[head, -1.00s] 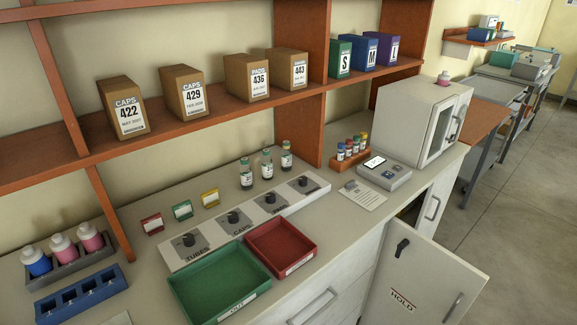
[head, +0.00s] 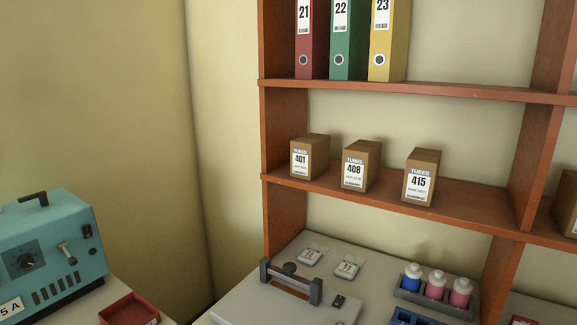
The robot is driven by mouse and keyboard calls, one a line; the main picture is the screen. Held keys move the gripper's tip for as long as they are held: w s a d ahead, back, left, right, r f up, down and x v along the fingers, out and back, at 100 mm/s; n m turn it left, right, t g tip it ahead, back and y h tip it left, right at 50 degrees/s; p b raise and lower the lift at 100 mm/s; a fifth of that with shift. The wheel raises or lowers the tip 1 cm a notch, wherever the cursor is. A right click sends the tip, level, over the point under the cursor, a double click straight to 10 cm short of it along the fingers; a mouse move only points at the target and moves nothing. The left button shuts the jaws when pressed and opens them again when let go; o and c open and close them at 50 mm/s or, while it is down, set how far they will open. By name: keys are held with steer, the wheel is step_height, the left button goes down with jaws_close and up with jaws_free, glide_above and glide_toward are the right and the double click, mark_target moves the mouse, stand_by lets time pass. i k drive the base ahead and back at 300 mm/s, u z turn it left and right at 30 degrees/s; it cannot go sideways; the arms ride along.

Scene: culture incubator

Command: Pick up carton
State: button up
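Several brown cartons are in the head view. Three labelled TUBES stand upright and apart on the middle shelf: carton 401 (head: 309,156), carton 408 (head: 361,164) and carton 415 (head: 421,176). My gripper is not in view.
The orange-brown shelf (head: 460,205) has free room right of carton 415. Binders 21 (head: 311,40), 22 (head: 347,40) and 23 (head: 388,40) stand above. Below are a grey device with a handle (head: 290,285), bottles in a rack (head: 435,292), a teal machine (head: 45,255) and a red tray (head: 130,310).

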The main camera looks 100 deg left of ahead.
mark_target(362, 159)
steer(key=u, duration=2.85)
steer(key=k, duration=0.55)
steer(key=u, duration=0.55)
steer(key=i, duration=0.5)
steer(key=u, duration=0.55)
steer(key=i, duration=1.5)
steer(key=z, duration=0.6)
